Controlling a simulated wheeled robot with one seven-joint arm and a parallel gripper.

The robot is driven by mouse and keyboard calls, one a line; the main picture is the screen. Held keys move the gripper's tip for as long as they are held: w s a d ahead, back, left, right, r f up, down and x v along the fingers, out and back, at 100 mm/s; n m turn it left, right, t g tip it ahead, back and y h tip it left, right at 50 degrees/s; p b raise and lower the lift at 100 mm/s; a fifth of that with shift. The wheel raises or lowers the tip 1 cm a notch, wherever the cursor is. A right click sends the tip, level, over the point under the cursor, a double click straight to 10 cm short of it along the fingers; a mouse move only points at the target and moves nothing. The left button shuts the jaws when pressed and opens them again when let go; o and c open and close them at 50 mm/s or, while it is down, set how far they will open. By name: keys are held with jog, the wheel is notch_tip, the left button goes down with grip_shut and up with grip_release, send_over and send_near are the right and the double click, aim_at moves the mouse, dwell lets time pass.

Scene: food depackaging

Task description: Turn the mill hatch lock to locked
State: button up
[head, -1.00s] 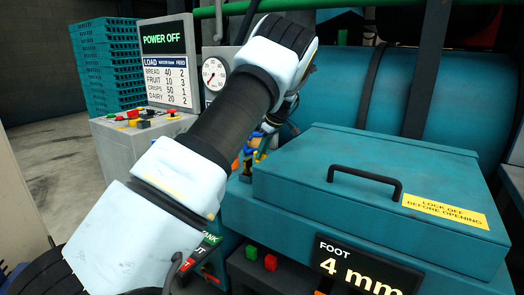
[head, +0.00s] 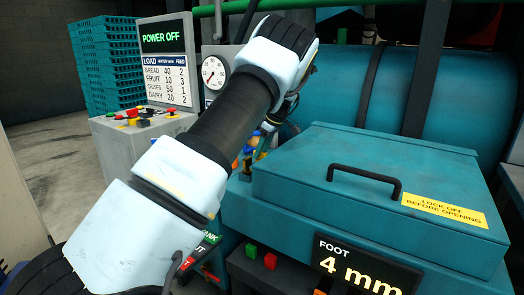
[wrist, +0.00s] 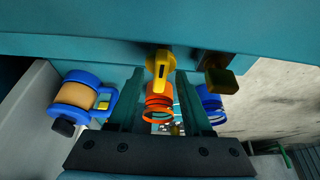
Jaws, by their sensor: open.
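The mill hatch (head: 370,185) is a closed teal lid with a black handle and a yellow label reading "LOCK OFF BEFORE OPENING". In the wrist view, a yellow lever (wrist: 161,65) on the teal housing edge looks like the hatch lock. It lies roughly lengthwise between the fingertips of my gripper (wrist: 160,75). The gripper is open, one teal finger on each side of the lever, with a gap on both sides. I cannot tell how deep the lever sits between them. In the head view my arm partly hides the gripper and the lock.
A dark brass block (wrist: 220,78) juts out right of the lever. The control panel (head: 163,65) reads "POWER OFF". Teal crates (head: 107,70) stand behind.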

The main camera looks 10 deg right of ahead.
jog(key=b+v, duration=0.2)
jog(key=v, duration=0.8)
jog(key=shift+r, duration=0.35)
jog(key=shift+s+d, duration=0.1)
jog(key=shift+d, duration=0.05)
jog(key=s+a+f+m+g+h, duration=0.1)
jog(key=s+a+f+m, duration=0.15)
jog(key=a, duration=0.65)
jog(key=s+a+f+m+g+h, duration=0.1)
jog(key=s+a, duration=0.2)
jog(key=a, duration=0.6)
jog(key=s+a+f+m, duration=0.2)
jog(key=s+a, duration=0.2)
jog(key=s, duration=0.4)
jog(key=s+a+f+m, duration=0.2)
jog(key=s+a, duration=0.2)
jog(key=s, duration=0.3)
jog(key=s+a+f+m+h, duration=0.1)
jog(key=s+a, duration=0.3)
jog(key=s, duration=0.4)
jog(key=shift+s+f+m, duration=0.35)
jog(key=shift+f+m, duration=0.25)
jog(key=shift+m, duration=0.15)
